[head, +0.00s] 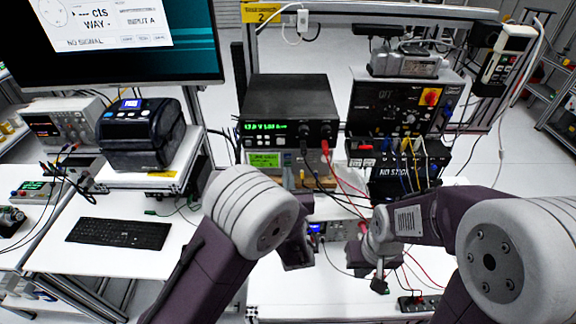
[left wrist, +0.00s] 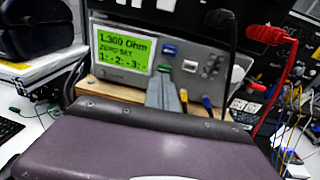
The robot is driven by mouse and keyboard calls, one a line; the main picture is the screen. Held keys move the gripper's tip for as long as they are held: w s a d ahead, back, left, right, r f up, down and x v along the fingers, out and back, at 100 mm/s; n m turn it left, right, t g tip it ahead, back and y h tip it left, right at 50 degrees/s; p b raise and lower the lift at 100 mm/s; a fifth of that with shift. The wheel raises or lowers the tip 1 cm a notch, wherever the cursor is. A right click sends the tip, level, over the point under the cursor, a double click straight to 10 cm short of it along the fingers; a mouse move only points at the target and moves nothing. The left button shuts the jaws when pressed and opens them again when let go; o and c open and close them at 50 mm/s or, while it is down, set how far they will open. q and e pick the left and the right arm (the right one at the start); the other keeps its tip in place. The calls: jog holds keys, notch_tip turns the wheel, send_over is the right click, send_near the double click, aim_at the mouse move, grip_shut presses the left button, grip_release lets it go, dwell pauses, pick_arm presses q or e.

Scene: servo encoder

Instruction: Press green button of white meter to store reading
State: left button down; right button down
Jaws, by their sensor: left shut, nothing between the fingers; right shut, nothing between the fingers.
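The white meter (left wrist: 205,62) fills the upper middle of the left wrist view. Its lit green display (left wrist: 124,49) reads 1.300 Ohm and ZERO SET. A blue button (left wrist: 169,50) sits right of the display, with a small greenish spot, perhaps the green button (left wrist: 165,68), below it. In the head view the meter's display (head: 265,160) shows under a black power supply. My left gripper (left wrist: 163,84) is shut and empty, its tips in front of the meter just below that spot; contact cannot be told. My right gripper (head: 379,284) is shut and empty over the white bench.
The black power supply (head: 290,103) stands above the meter. Red leads (head: 345,180) and other cables hang to the right. A label printer (head: 140,130) and a keyboard (head: 118,233) lie left. A black instrument (head: 395,107) stands right.

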pick_arm(q)
jog(key=shift+w, duration=0.35)
dwell(0.3)
jog(key=shift+s, duration=0.1)
jog(key=shift+s+b, duration=0.45)
jog(key=shift+s, duration=0.5)
jog(key=s+b, duration=0.1)
jog(key=s, duration=0.6)
jog(key=shift+s, duration=0.2)
